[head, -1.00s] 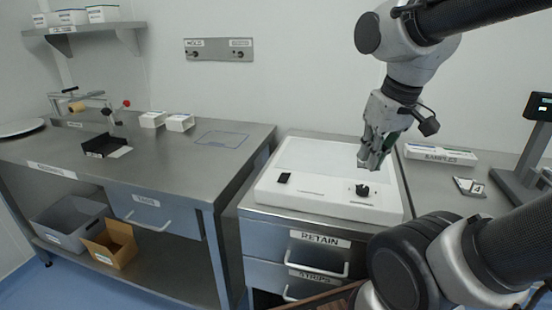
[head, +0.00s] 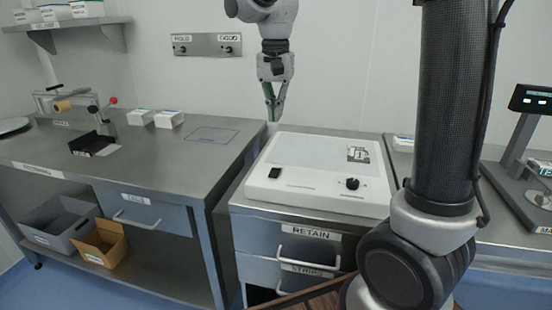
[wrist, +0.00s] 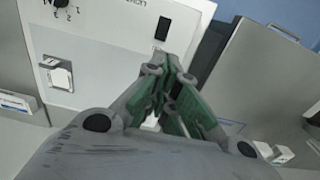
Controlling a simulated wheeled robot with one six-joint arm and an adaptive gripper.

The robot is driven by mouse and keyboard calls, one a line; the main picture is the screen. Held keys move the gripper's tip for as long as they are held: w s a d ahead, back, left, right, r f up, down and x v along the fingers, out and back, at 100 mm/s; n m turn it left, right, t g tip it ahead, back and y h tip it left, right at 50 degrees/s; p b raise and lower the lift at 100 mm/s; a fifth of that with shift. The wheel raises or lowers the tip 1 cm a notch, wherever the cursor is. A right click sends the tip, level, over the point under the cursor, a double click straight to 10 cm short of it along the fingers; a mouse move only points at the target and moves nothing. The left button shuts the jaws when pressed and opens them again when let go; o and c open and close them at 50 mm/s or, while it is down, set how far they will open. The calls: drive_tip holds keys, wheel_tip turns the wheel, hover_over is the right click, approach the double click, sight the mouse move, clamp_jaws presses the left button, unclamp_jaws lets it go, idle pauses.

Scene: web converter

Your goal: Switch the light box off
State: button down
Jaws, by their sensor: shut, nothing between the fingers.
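The white light box (head: 320,148) sits on the drawer cabinet, with a black rocker switch (head: 274,173) at its front left and a black knob (head: 352,183) at its front right. The top panel looks plain white; I cannot tell whether it is lit. In the wrist view the switch (wrist: 162,28) shows just beyond the fingers, and the knob (wrist: 62,3) is at the top left edge. My gripper (head: 274,118) is shut and empty, pointing down above the box's back left corner, apart from the box. The fingers also show in the wrist view (wrist: 165,75).
To the left is a steel bench (head: 60,150) with small white boxes (head: 168,119). A scale display (head: 530,98) stands at right. Drawer handles (head: 310,258) protrude below the box.

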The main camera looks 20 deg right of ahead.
idle(0.3)
wheel_tip(320, 180, down, 14)
idle(0.5)
drive_tip(key=shift+d, duration=0.1)
drive_tip(key=shift+f, duration=0.35)
drive_tip(key=shift+r, duration=0.1)
drive_tip(key=shift+w+r, duration=0.1)
drive_tip(key=shift+r, duration=0.65)
wheel_tip(320, 180, up, 14)
drive_tip(key=w+d, duration=0.1)
drive_tip(key=w, duration=0.1)
drive_tip(key=shift+w+d+f, duration=0.2)
drive_tip(key=shift+w+d, duration=0.1)
drive_tip(key=shift+d, duration=0.1)
